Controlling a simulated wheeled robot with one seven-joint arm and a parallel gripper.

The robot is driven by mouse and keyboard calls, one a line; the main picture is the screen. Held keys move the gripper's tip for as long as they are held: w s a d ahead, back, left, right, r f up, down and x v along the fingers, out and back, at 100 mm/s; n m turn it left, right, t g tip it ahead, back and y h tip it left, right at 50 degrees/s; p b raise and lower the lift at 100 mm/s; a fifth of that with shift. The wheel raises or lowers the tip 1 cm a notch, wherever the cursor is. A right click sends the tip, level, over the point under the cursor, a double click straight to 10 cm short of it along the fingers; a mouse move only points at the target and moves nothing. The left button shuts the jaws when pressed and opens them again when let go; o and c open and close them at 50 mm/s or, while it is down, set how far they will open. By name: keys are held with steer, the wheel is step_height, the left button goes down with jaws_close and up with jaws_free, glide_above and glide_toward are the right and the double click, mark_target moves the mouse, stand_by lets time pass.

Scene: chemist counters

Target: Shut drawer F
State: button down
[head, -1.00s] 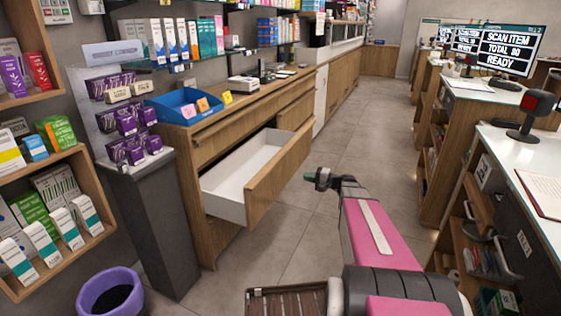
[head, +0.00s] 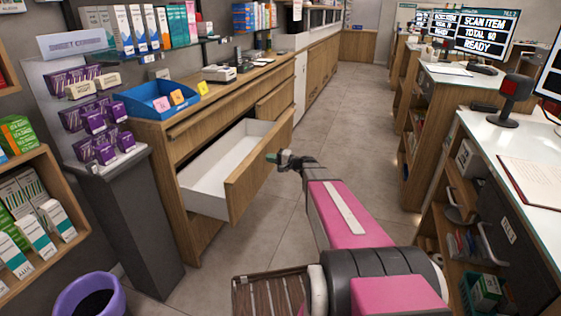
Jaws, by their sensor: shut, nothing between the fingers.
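A wooden drawer (head: 252,178) with a white inside stands pulled well out of the counter on the left. It is empty as far as I can see, and I can read no letter on it, so I cannot tell from a label that it is drawer F. My gripper (head: 272,158) is shut and empty. It is at the outer face of the drawer front, near its middle; I cannot tell whether it touches. The far end of the drawer front lies beyond my gripper.
The wooden counter (head: 185,145) carries a blue tray (head: 158,101) with sticky notes. A dark stand (head: 122,215) with purple packets and a purple bin (head: 88,296) are at the left. The tiled aisle (head: 325,115) is clear. Counters with screens (head: 470,30) line the right.

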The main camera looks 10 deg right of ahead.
mark_target(257, 155)
steer(key=shift+x, duration=2.25)
